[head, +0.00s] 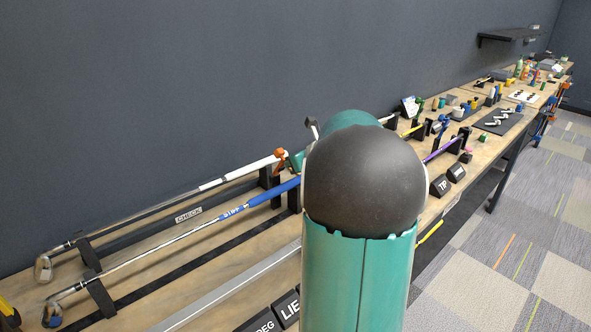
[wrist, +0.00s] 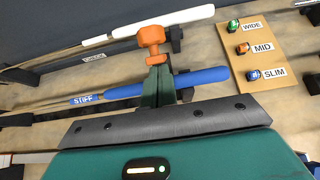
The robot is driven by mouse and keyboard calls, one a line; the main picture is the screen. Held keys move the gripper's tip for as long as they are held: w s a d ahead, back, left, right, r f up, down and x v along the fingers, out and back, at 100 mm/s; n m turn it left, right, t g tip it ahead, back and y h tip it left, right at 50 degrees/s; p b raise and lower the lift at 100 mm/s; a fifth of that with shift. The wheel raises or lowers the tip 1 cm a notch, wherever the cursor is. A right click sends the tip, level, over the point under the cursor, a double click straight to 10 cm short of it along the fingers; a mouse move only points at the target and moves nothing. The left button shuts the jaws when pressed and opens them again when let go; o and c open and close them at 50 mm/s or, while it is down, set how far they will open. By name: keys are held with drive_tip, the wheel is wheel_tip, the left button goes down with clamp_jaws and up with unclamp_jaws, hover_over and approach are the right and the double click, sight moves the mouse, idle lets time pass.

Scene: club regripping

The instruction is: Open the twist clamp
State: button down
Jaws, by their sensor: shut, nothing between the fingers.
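The twist clamp looks to be the orange piece with a rounded knob (wrist: 152,35) in the wrist view, beside the white grip of the rear club. It also shows in the head view as a small orange piece (head: 280,154), left of my arm. My gripper (wrist: 157,70) is shut and empty, its green fingertips right at the lower end of the orange piece; I cannot tell whether they touch it. The blue grip marked STIFF (wrist: 205,77) runs past the fingers, which hide part of it. In the head view my arm hides most of the gripper.
A wooden board (wrist: 262,52) with WIDE, MID and SLIM labels lies to the right in the wrist view. Black stands (head: 99,295) hold the clubs along the bench. A CHECK label (head: 188,215) sits between the two clubs. Carpet (head: 545,240) lies clear at the right.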

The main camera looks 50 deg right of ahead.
drive_tip(key=shift+w+r, duration=0.4)
drive_tip(key=shift+w, duration=0.05)
idle(0.4)
drive_tip(key=s+r, duration=0.6)
drive_tip(key=r, duration=0.1)
drive_tip(key=shift+s+a+r, duration=0.2)
drive_tip(key=shift+a+r, duration=0.15)
drive_tip(key=shift+r, duration=0.05)
